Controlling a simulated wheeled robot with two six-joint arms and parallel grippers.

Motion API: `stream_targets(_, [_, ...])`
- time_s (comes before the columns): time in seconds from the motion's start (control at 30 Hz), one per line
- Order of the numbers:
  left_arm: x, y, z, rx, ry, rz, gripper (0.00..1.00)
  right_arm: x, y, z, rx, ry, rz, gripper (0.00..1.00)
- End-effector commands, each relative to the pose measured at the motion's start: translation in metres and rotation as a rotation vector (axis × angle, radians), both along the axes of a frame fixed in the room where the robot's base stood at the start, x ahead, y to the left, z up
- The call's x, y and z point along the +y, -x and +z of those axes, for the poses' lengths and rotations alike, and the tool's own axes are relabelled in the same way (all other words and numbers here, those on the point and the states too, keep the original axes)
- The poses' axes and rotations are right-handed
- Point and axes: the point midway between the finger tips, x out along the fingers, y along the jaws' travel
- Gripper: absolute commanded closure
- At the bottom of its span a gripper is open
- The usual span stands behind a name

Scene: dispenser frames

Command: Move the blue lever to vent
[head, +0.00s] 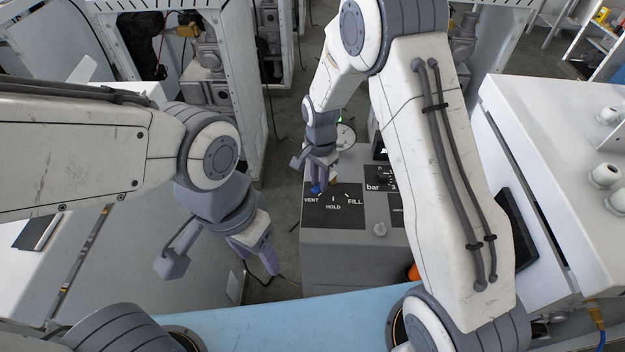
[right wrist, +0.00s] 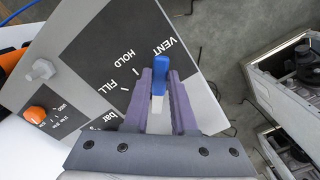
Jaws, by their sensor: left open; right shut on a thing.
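The blue lever (right wrist: 158,75) has a blue handle and a white lower part, and stands on a dark panel marked VENT, HOLD and FILL. It lies on the VENT side, close to the VENT label (right wrist: 171,48). My right gripper (right wrist: 160,95) is shut on the lever, with a purple finger on each side. In the head view the right gripper (head: 321,180) reaches down over the lever, and only a little blue (head: 316,190) shows. My left gripper (head: 262,255) is open and empty, left of the grey dispenser box. The lever's pivot is hard to make out.
The dispenser box (head: 325,255) also bears a grey knob (head: 380,229), a dark panel marked bar (head: 380,180) and a round gauge (head: 345,136). An orange knob (right wrist: 35,114) shows in the right wrist view. A white cabinet (head: 560,150) stands to the right. Floor shows left of the box.

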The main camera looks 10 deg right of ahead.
Motion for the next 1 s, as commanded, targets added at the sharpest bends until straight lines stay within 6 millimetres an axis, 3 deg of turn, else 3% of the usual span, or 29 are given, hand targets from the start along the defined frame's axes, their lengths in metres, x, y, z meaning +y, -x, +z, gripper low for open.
stream_targets(0.23, [0.000, 0.000, 0.000, 0.000, 0.000, 0.000, 0.45, 0.000, -0.003, 0.002, -0.008, -0.003, -0.006, 1.00])
stream_targets(0.27, [0.000, 0.000, 0.000, 0.000, 0.000, 0.000, 0.45, 0.000, -0.003, 0.002, -0.008, -0.003, -0.005, 0.68])
stream_targets(0.3, [0.000, 0.000, 0.000, 0.000, 0.000, 0.000, 0.45, 0.000, -0.003, 0.002, -0.007, -0.002, -0.005, 0.53])
stream_targets(0.33, [0.000, 0.000, 0.000, 0.000, 0.000, 0.000, 0.45, 0.000, -0.002, 0.002, -0.007, -0.002, -0.005, 0.45])
stream_targets(0.73, [0.000, 0.000, -0.002, 0.000, 0.000, 0.000, 0.45, 0.001, -0.002, 0.007, -0.005, -0.002, -0.001, 0.45])
stream_targets(1.0, [0.000, 0.000, -0.011, 0.000, 0.000, 0.000, 0.45, 0.001, -0.003, 0.055, -0.010, -0.003, -0.002, 0.45])
